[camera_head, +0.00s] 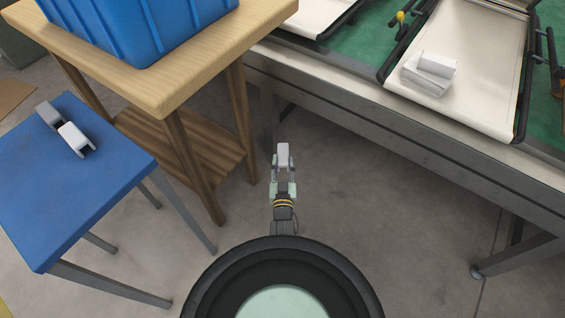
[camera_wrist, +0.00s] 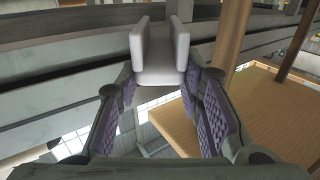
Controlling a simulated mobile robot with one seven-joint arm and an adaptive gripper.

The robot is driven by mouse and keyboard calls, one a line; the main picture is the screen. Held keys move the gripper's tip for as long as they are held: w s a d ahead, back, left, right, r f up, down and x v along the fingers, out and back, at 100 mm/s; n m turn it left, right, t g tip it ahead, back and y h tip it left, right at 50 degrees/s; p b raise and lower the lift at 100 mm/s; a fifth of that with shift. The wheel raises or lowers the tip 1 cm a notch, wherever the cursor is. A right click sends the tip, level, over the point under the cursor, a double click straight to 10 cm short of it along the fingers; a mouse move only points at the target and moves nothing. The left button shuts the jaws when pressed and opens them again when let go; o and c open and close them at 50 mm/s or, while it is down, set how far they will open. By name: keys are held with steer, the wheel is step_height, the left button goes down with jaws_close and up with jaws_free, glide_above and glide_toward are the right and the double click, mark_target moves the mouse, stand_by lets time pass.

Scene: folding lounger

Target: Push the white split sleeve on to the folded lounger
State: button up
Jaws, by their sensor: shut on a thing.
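My gripper (camera_head: 283,164) is shut on a white split sleeve (camera_head: 283,151), held over the open floor between the tables. In the wrist view the sleeve (camera_wrist: 160,72) sits between the fingertips, its open slot facing away from my gripper. A lounger (camera_head: 483,58) with cream fabric and a dark frame lies on the green-topped bench at the upper right, apart from my gripper. Part of a second cream lounger (camera_head: 306,14) shows at the top edge. I cannot tell from these views how either is folded.
White blocks (camera_head: 428,84) lie on the right lounger. A blue-topped stool (camera_head: 75,195) at left bears a white sleeve (camera_head: 73,137) and a grey one (camera_head: 48,114). A wooden table (camera_head: 205,62) carries a blue crate (camera_head: 140,25). The bench's metal edge (camera_head: 400,125) runs across the right.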

steer(key=shift+w+r, duration=0.1)
steer(key=shift+w, duration=0.15)
stand_by(0.4)
